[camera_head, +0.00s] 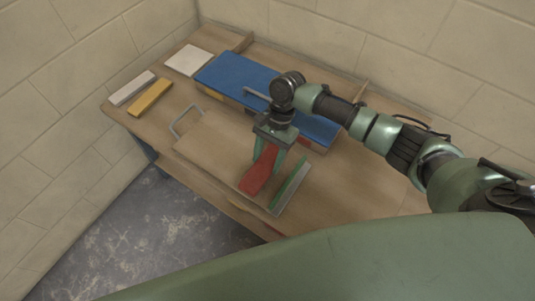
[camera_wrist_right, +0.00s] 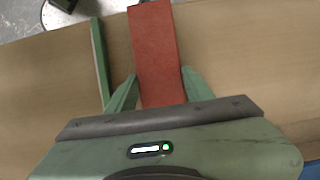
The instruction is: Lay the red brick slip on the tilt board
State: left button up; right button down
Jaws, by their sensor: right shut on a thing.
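The red brick slip (camera_head: 258,173) is in my right gripper (camera_head: 268,158). The slip is a long flat red bar, and it also shows in the wrist view (camera_wrist_right: 154,48) between the two green fingers (camera_wrist_right: 160,82). The tilt board (camera_head: 212,148) is a flat tan panel on the table with a metal handle at its left end and a green strip (camera_head: 290,185) along its right end. The slip is over the board's right part, beside the green strip. I cannot tell whether it touches the board. My left gripper is not in view.
A blue-topped box (camera_head: 235,75) lies behind the board, partly hidden by my right arm. A white tile (camera_head: 188,60), a pale bar (camera_head: 132,88) and a yellow bar (camera_head: 150,97) lie at the table's left end. Brick walls stand behind and left.

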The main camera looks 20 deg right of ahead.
jog(key=shift+f, duration=0.5)
dwell(0.4)
jog(key=c, duration=0.5)
grip_release()
jog(key=v, duration=0.8)
jog(key=shift+p, duration=0.3)
